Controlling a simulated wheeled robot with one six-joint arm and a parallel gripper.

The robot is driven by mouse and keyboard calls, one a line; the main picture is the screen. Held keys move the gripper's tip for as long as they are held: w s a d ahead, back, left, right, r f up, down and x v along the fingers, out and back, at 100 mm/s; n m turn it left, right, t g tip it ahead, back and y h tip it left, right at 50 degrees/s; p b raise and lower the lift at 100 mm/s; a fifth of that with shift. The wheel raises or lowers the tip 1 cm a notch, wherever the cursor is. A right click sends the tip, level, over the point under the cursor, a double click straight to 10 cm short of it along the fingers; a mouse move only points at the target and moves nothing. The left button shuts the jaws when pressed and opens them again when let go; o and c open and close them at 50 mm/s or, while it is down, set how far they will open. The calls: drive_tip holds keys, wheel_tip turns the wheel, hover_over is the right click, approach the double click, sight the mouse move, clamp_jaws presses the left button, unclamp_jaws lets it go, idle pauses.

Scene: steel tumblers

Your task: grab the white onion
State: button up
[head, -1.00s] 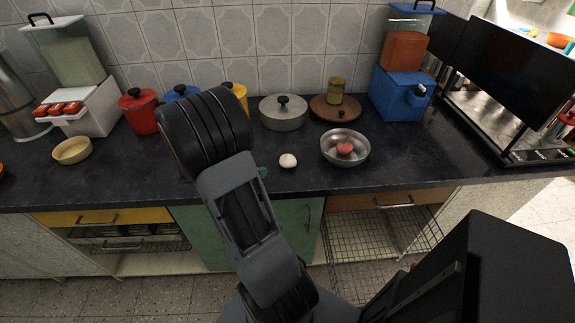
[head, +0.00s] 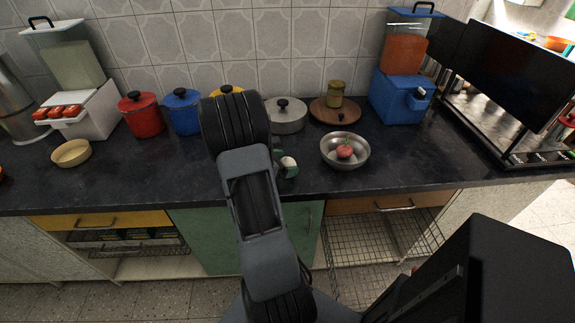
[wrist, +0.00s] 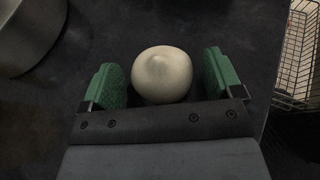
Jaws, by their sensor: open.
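The white onion (wrist: 162,74) sits on the dark counter, a round pale bulb. In the wrist view it lies between the two green fingers of my gripper (wrist: 166,80), with a gap to each finger, the right-hand gap a little plainer. My gripper is open and holds nothing. In the head view the onion (head: 290,165) is partly hidden behind my gripper (head: 284,166), whose green fingers show beside it.
A steel bowl (head: 345,162) with a red tomato (head: 345,151) stands just right of the onion.

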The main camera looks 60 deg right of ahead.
drive_tip(key=shift+s+d+f, duration=0.2)
drive_tip(key=shift+s+d, duration=0.05)
drive_tip(key=shift+d, duration=0.25)
drive_tip(key=c, duration=0.9)
drive_tip(key=shift+c, duration=0.5)
drive_tip(key=shift+r, duration=0.1)
